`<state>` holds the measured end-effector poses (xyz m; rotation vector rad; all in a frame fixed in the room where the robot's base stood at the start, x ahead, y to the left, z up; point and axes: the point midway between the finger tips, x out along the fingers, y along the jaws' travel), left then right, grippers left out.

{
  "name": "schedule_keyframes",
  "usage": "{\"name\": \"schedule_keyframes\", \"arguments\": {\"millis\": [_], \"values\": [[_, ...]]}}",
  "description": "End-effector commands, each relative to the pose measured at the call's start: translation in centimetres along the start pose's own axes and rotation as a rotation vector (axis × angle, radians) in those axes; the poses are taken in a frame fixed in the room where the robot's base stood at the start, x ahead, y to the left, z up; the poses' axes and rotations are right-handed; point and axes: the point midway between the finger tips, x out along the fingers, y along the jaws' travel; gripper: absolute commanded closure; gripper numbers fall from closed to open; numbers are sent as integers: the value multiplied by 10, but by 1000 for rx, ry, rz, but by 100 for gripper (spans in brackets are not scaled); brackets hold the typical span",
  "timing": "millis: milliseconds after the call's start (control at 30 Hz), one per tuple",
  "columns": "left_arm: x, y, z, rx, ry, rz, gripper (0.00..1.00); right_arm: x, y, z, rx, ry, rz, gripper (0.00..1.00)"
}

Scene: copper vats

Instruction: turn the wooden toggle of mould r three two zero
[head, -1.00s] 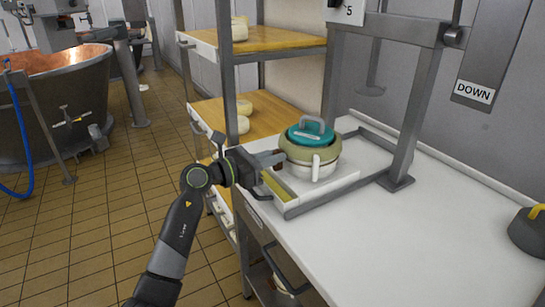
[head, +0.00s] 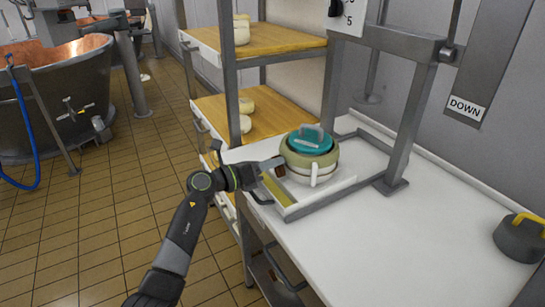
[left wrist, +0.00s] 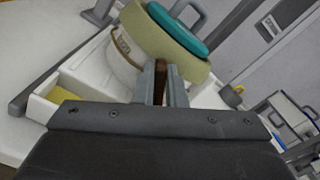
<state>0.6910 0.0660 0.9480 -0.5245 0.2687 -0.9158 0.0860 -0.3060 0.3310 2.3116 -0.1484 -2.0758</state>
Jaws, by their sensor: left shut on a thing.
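The mould (head: 322,165) stands on a white tray under the press frame, with a pale body, a beige collar and a teal lid (head: 308,139) with a grey handle. The fingers partly hide the toggle. My right gripper is not in view.
The grey press frame (head: 410,125) rises right of the mould. Shelves with cheeses (head: 262,112) stand behind on the left. A grey weight with a yellow handle (head: 521,238) sits at the right. The white table (head: 400,240) is clear in front. A copper vat (head: 68,110) stands far left.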

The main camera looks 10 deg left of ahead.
Motion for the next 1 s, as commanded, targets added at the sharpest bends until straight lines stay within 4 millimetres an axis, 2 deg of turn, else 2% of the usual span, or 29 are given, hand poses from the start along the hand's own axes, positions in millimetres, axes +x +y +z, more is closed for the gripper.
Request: {"name": "schedule_keyframes", "arguments": {"millis": [133, 600, 633, 767, 1000], "values": [[0, 0, 1, -34, -2, -1, 100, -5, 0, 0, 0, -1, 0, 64], [0, 0, 0, -47, -2, -1, 100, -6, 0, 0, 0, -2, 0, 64], [0, 0, 0, -47, -2, -1, 85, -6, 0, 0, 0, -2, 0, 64], [0, 0, 0, -47, -2, -1, 68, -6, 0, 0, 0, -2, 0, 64], [0, 0, 0, -47, -1, -1, 67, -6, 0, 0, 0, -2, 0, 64]]}}
